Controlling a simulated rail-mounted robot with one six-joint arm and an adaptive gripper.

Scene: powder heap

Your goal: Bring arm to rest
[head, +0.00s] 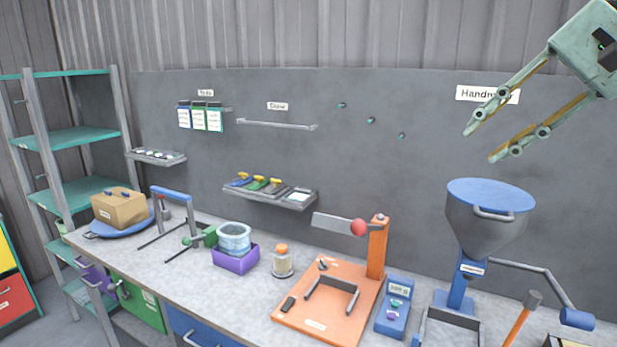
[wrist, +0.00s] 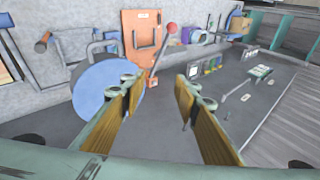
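My gripper (head: 478,146) is at the upper right of the head view, raised above the workbench and above the funnel hopper with the blue lid. Its two fingers are spread apart with nothing between them. In the wrist view the open fingers (wrist: 158,100) show wood-coloured inner pads, and the gap between them is empty. The hopper's round blue lid (head: 490,194) lies below the gripper in the head view, apart from it. The lid also shows left of the fingers in the wrist view (wrist: 92,90), partly hidden by the left finger.
The workbench (head: 215,290) carries an orange board (head: 300,325) with a red-knobbed lever, a blue device (head: 393,308), a small jar (head: 282,264), a purple box (head: 236,260) and a cardboard box (head: 120,209). A wall shelf (head: 270,193) holds small tools. Air around the gripper looks clear.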

